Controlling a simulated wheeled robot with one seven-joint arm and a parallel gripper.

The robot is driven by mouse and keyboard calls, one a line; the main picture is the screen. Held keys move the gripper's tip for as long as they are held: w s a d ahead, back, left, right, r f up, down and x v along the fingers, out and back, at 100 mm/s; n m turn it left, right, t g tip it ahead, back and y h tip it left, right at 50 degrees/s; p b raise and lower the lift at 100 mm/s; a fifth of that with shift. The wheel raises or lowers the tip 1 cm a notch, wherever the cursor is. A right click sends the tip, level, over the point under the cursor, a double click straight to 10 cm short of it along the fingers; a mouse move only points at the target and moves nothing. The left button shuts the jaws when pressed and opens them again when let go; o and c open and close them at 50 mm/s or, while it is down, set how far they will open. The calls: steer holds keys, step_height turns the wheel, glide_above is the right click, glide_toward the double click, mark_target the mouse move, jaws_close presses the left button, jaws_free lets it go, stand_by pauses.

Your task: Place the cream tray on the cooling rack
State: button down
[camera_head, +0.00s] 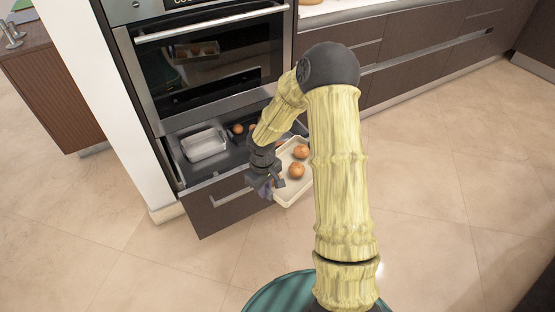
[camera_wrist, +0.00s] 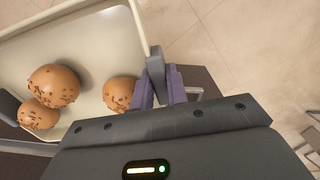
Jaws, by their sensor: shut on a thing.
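The cream tray (camera_head: 289,191) is partly hidden behind my arm in the head view. It carries round brown buns; two show there, a bun (camera_head: 301,152) and another bun (camera_head: 296,170). In the wrist view the tray (camera_wrist: 98,35) shows three speckled buns (camera_wrist: 54,86) on it. My gripper (camera_head: 270,187) is shut on the tray's edge; its fingers also show at the tray's side wall in the wrist view (camera_wrist: 156,82). The tray is held near the front right of an open drawer. I cannot make out a cooling rack in either view.
The open drawer (camera_head: 228,208) under the oven (camera_head: 215,65) holds a pale rectangular dish (camera_head: 205,143) and a small brown round thing (camera_head: 238,129). A white wall end (camera_head: 110,100) stands left. Cabinets with a worktop (camera_head: 335,14) run right. The tiled floor at right is clear.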

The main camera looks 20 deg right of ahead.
steer(key=m, duration=0.1)
steer(key=m+b, duration=0.1)
steer(key=m, duration=0.1)
steer(key=shift+w+a+f, duration=0.2)
steer(key=shift+f, duration=0.1)
steer(key=shift+a+f+m+b, duration=0.1)
steer(key=shift+f+m+b, duration=0.5)
steer(key=shift+f+b, duration=0.15)
step_height(320, 180, down, 2)
steer(key=shift+w+f+m+b, duration=0.1)
steer(key=shift+m+b, duration=0.4)
steer(key=shift+b, duration=0.7)
step_height(320, 180, up, 40)
steer(key=s+p, duration=0.2)
steer(key=p, duration=4.7)
steer(key=shift+f, duration=0.35)
